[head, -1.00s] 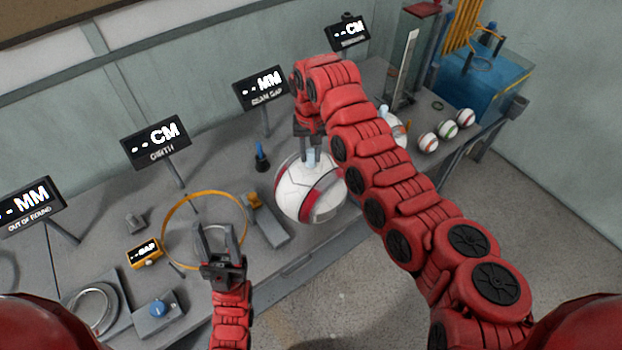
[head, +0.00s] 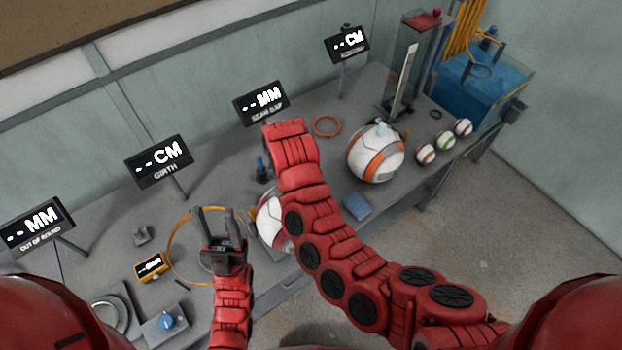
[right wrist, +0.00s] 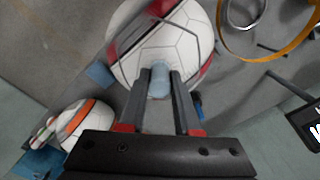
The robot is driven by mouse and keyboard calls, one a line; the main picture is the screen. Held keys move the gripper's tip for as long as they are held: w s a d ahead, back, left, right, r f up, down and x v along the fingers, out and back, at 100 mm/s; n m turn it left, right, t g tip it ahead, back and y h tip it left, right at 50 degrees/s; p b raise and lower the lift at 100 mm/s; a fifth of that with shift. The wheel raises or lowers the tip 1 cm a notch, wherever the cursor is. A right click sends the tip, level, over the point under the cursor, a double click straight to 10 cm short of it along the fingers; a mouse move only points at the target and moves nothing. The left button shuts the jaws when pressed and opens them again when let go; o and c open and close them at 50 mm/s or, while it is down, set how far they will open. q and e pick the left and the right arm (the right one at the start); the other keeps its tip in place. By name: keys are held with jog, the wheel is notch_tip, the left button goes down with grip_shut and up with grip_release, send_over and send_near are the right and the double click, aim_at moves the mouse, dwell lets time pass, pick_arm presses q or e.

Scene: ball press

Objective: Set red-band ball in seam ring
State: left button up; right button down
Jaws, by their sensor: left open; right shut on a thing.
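The red-band ball (head: 272,222) is white with dark red bands, half hidden behind my right arm in the head view. In the right wrist view, the ball (right wrist: 185,35) has a pale blue knob (right wrist: 159,80) between the fingers of my right gripper (right wrist: 160,78), which is shut on it. I cannot tell whether the ball touches the table. A small orange ring (head: 327,126) lies empty near the SEAM GAP display (head: 262,102); it appears to be the seam ring. My left gripper (head: 217,215) is open and empty, in front of a large orange hoop (head: 174,237).
An orange-band ball (head: 374,153) stands right of the small ring, with several small balls (head: 446,141) beyond. A blue pad (head: 357,207) lies near the front edge. A blue tank (head: 487,92) stands at the far right. The GIRTH display (head: 158,160) stands behind the hoop.

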jog(key=w+d+f+b, duration=0.2)
jog(key=w+d+b, duration=0.1)
jog(key=w+b, duration=0.3)
jog(key=w+d+f+b, duration=0.3)
jog(key=w+b, duration=0.4)
jog(key=b, duration=0.1)
dwell(0.5)
jog(key=shift+w+f, duration=0.1)
jog(key=shift+f+b, duration=0.15)
jog(key=shift+b, duration=0.15)
jog(key=c, duration=0.6)
grip_release()
